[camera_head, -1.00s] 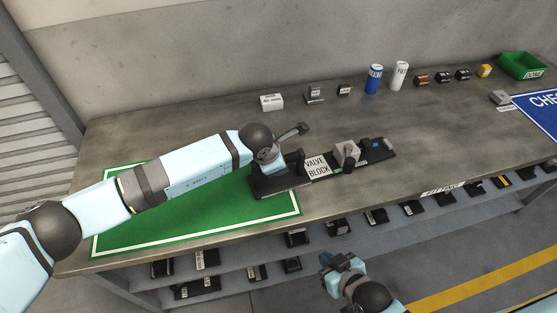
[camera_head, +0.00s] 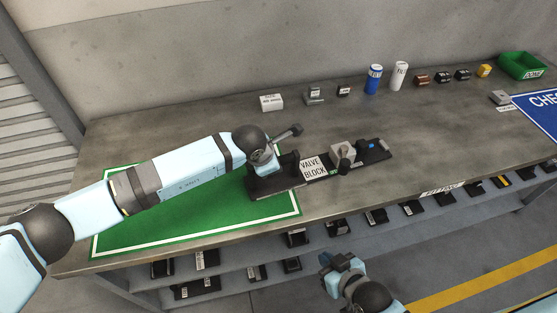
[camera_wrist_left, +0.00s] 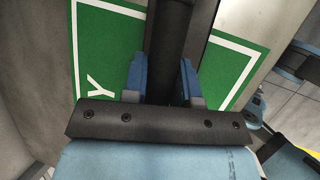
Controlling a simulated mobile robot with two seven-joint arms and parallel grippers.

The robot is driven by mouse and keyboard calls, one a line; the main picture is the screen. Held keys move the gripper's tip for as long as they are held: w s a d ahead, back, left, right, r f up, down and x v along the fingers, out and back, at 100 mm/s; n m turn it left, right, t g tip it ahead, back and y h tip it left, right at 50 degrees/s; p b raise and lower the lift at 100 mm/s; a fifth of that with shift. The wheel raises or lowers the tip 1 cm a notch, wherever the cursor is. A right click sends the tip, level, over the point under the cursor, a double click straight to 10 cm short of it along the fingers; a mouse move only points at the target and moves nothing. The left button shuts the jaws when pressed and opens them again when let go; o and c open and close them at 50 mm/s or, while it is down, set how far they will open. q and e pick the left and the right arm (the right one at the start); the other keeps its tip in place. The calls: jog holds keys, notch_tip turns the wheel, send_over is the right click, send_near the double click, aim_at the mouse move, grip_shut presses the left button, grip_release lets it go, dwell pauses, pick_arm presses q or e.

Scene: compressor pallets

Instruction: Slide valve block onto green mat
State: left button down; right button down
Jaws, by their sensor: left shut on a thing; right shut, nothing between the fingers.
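The valve block (camera_head: 314,168) is a long black base with a white label, a grey body with a dark knob and a small blue part. Its left end lies over the right end of the green mat (camera_head: 190,227); the rest lies on bare bench. My left gripper (camera_wrist_left: 162,80) is shut on a dark bar of the block at its left end, blue fingers on either side. In the head view my left wrist hides the fingertips. The mat's white border and a letter show in the left wrist view. My right gripper (camera_head: 337,263) is shut and empty, in front of the bench.
A blue mat (camera_head: 541,112) lies at right. Shelves below hold several dark parts.

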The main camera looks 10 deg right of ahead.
pick_arm(q)
jog(key=a, duration=1)
jog(key=shift+a+f+p, duration=0.1)
jog(key=shift+a+p, duration=0.2)
jog(key=shift+p, duration=0.05)
jog(key=shift+s+a+f+b, duration=0.1)
jog(key=shift+a+b, duration=0.1)
jog(key=shift+a, duration=3.4)
jog(key=shift+a+f+b, duration=0.1)
jog(key=shift+a+b, duration=0.1)
jog(key=shift+a, duration=3.35)
jog(key=c, duration=0.8)
grip_release()
jog(key=shift+r, duration=0.1)
jog(key=shift+r, duration=0.25)
jog(key=v, duration=1.1)
jog(key=shift+a+r, duration=0.2)
